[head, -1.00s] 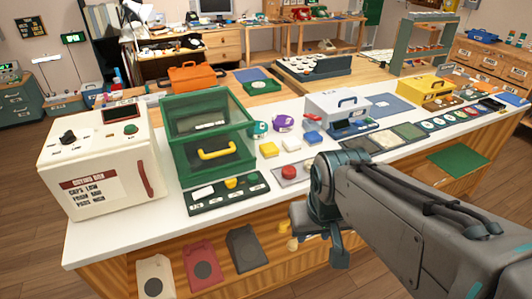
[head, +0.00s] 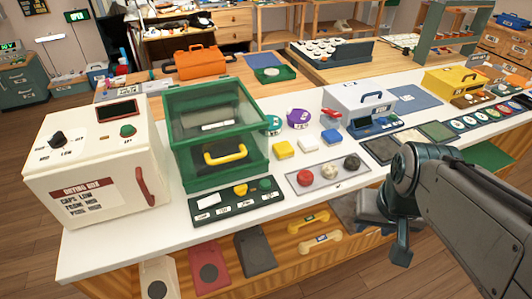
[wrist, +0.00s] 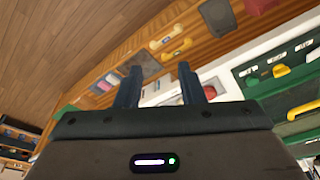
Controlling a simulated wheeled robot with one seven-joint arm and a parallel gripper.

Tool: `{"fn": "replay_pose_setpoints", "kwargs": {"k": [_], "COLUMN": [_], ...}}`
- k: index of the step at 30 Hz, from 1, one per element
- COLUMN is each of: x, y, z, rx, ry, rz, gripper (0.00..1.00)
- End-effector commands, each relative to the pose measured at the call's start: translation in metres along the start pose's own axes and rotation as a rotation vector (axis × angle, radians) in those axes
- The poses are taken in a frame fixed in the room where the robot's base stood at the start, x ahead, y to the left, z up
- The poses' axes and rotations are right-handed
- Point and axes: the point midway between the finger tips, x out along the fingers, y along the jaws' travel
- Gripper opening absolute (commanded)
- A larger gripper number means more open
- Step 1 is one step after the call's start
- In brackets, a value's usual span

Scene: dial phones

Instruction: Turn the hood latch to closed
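The green hood (head: 172,140) is a clear-sided box on the white counter, with a yellow bar handle (head: 225,153) on its front. A dark green panel (head: 222,213) lies before it, with a yellow knob (head: 240,189) that may be the hood latch; its labels are too small to read. In the wrist view the yellow knob (wrist: 281,71) and yellow handle (wrist: 304,107) are at the right. My gripper (wrist: 160,86) is open and empty, its two fingers apart. In the head view it hangs right of the panel, beyond the counter's front edge, partly hidden by my arm.
A cream drying box (head: 95,170) stands left of the hood. A grey tray (head: 300,183) with red, black and pale round pieces lies to its right.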

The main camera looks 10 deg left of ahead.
Motion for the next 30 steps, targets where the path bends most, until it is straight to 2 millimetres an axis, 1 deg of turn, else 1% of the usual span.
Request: {"fn": "replay_pose_setpoints", "kwargs": {"k": [5, 10, 14, 17, 23, 30], "x": [0.003, 0.011, 0.022, 0.033, 0.060, 0.102], "y": [-0.015, -0.043, -0.066, -0.084, -0.120, -0.160], "z": [-0.022, -0.056, -0.084, -0.104, -0.143, -0.184], "rx": [0.097, 0.253, 0.373, 0.459, 0.624, 0.798], "ry": [-0.097, -0.253, -0.381, -0.483, -0.698, -0.968], "rz": [-0.054, -0.135, -0.195, -0.237, -0.315, -0.395], "gripper": [0.35, 0.35, 0.35, 0.35, 0.35, 0.35]}}
